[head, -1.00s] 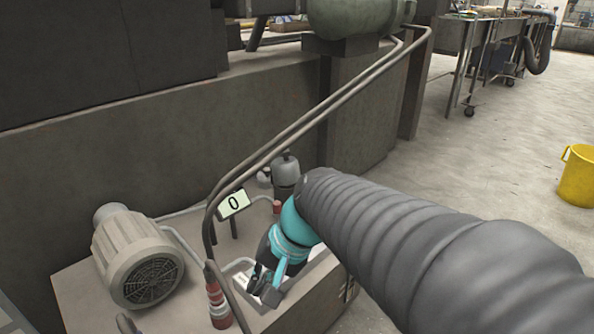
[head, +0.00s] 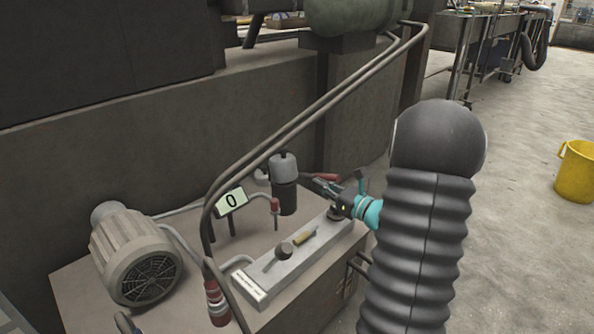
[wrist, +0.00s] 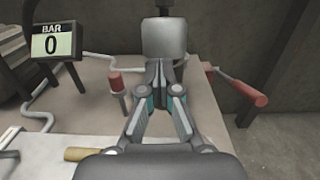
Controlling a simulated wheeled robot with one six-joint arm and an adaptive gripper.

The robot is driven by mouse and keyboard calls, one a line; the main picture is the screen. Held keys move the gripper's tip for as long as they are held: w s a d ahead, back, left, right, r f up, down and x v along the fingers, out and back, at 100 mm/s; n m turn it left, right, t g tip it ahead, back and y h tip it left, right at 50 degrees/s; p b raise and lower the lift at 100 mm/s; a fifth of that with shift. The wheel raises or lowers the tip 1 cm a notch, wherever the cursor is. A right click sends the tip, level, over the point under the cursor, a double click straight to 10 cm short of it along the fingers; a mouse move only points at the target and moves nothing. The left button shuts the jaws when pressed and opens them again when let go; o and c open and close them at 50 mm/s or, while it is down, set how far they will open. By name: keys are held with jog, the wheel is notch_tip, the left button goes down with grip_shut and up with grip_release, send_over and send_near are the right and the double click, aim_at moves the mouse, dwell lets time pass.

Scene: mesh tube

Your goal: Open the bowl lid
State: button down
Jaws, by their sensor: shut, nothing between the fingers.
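A dark upright canister (head: 284,196) with a light grey rounded cap (head: 283,165) stands on the bench near the back wall. It looks like the bowl with its lid. In the wrist view the grey cap (wrist: 165,38) is just beyond my gripper (wrist: 158,76), whose fingers are together and empty. In the head view my gripper (head: 322,186) is to the right of the canister, pointing at it. I cannot tell whether the fingertips touch it. A red-handled lever (wrist: 240,87) sticks out to the right of the canister.
A gauge reading 0 (head: 231,202) and a red-capped pipe (head: 275,206) stand left of the canister. A grey panel with a round knob (head: 284,249) and a yellow handle (head: 304,237) lies in front. A motor (head: 137,256) is at left. Bent rails (head: 300,115) cross above the bench.

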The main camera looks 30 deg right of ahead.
send_near(281, 154)
jog(key=w+f, duration=0.3)
jog(key=w, duration=0.2)
jog(key=shift+w+f, duration=0.15)
jog(key=shift+f, duration=0.25)
jog(key=shift+r, duration=0.15)
